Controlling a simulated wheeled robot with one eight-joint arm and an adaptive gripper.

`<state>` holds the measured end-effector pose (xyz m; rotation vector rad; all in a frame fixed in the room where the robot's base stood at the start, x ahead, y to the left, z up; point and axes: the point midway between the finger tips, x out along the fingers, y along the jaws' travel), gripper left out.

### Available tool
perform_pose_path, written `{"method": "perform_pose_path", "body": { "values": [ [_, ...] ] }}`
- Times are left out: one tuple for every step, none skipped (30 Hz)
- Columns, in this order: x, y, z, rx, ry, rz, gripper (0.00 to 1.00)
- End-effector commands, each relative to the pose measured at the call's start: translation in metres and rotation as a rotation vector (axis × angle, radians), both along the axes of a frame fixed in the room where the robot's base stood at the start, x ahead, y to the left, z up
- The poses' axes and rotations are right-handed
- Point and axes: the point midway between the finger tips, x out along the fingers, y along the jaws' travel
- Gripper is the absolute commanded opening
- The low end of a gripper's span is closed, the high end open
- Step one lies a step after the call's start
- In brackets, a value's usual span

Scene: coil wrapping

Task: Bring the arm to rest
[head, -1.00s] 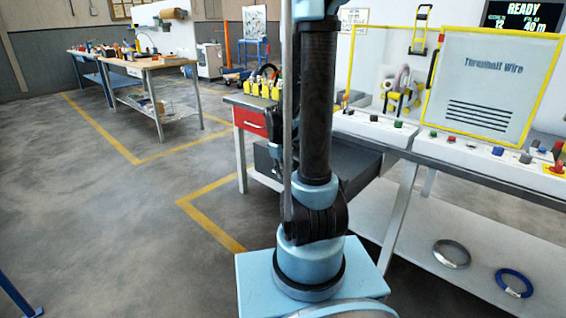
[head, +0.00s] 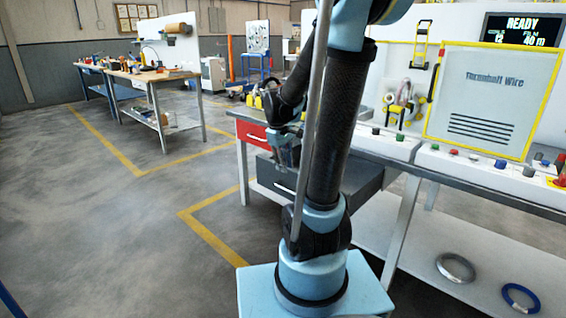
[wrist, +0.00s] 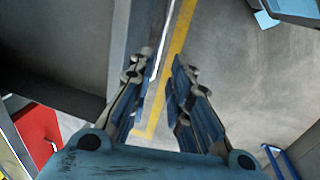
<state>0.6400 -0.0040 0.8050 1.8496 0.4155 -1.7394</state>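My gripper (wrist: 162,85) shows in the wrist view with its two fingers apart and nothing between them. It points down toward the grey floor, over a yellow floor line. In the head view my gripper (head: 284,165) hangs left of my upright arm link, in front of the cabinet with the grey drawer. My arm is folded, with its upper part out of the top of the head view.
A cabinet has a red drawer (head: 252,134) and an open grey drawer (head: 276,178). A wrapping machine with a yellow-framed panel (head: 492,97) stands at right. A silver coil (head: 456,268) and blue coil (head: 520,298) lie on its lower shelf. Floor at left is clear.

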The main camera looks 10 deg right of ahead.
Motion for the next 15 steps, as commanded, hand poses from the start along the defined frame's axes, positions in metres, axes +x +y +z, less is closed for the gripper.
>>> {"method": "perform_pose_path", "body": {
  "values": [
    [-0.0004, 0.0006, 0.0033, 0.000, 0.000, 0.001, 0.18],
    [-0.0004, 0.0009, 0.0049, 0.000, 0.000, 0.001, 0.18],
    [-0.0005, 0.0012, 0.0065, 0.000, 0.000, 0.001, 0.18],
    [-0.0007, 0.0012, 0.0073, 0.000, 0.000, 0.001, 0.18],
    [-0.0009, 0.0014, 0.0079, 0.000, 0.000, 0.001, 0.18],
    [-0.0009, 0.0014, 0.0085, 0.000, 0.000, 0.001, 0.18],
    [-0.0010, 0.0015, 0.0088, 0.000, 0.000, 0.001, 0.18],
    [-0.0011, 0.0014, 0.0089, 0.000, 0.000, 0.001, 0.18],
    [-0.0010, 0.0015, 0.0090, 0.000, 0.000, 0.001, 0.18],
    [-0.0010, 0.0015, 0.0090, 0.000, 0.000, 0.001, 0.18],
    [-0.0010, 0.0015, 0.0090, 0.000, 0.000, 0.001, 0.18],
    [-0.0010, 0.0015, 0.0089, 0.000, 0.000, 0.001, 0.18],
    [-0.0010, 0.0015, 0.0089, 0.000, 0.000, 0.001, 0.18],
    [-0.0010, 0.0015, 0.0089, 0.000, 0.000, 0.001, 0.18],
    [-0.0011, 0.0014, 0.0089, 0.000, 0.000, 0.000, 0.18]
  ]
}}
